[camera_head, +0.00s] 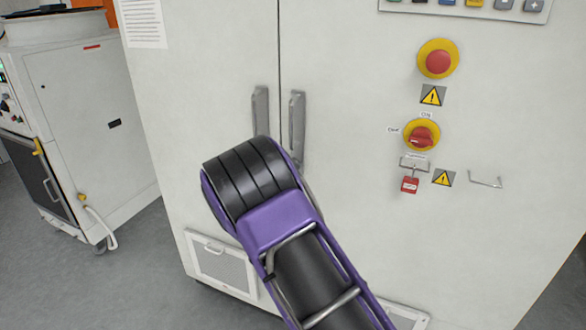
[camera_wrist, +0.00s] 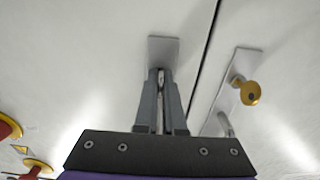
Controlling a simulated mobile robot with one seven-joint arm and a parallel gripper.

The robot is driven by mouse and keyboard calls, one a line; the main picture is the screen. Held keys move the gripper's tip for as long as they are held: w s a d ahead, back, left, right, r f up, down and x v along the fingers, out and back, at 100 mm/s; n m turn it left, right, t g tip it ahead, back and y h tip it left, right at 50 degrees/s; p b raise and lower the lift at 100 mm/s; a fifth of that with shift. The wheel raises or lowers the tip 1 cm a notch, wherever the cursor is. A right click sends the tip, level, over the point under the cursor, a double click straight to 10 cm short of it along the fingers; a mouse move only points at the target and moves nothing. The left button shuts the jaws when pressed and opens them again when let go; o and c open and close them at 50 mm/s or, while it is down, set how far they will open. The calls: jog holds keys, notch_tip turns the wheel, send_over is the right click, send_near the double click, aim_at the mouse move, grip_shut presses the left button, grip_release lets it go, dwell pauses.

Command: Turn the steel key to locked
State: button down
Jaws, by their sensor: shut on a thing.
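In the wrist view, my gripper (camera_wrist: 161,80) is in front of a grey handle plate (camera_wrist: 166,46) on the white cabinet door. Its two fingers are shut on a thin silvery piece, the steel key (camera_wrist: 161,76) as far as I can see. The fingers hide most of it, so I cannot tell how far it is turned. A brass key (camera_wrist: 249,92) sits in the other handle plate (camera_wrist: 236,66), across the door gap. In the head view my arm hides my gripper and the lower part of the right door handle (camera_head: 297,118).
The left door handle (camera_head: 261,110) stands close beside the right one. To the right are a red emergency button (camera_head: 438,62), a red rotary switch (camera_head: 421,136), a red padlock (camera_head: 410,185) and a small wire handle (camera_head: 486,181). Another white machine (camera_head: 95,125) stands at left.

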jog(key=c, duration=1)
grip_release()
jog(key=v, duration=1.7)
jog(key=shift+s+a+b, duration=0.1)
jog(key=shift+s+b, duration=0.1)
jog(key=shift+b, duration=0.15)
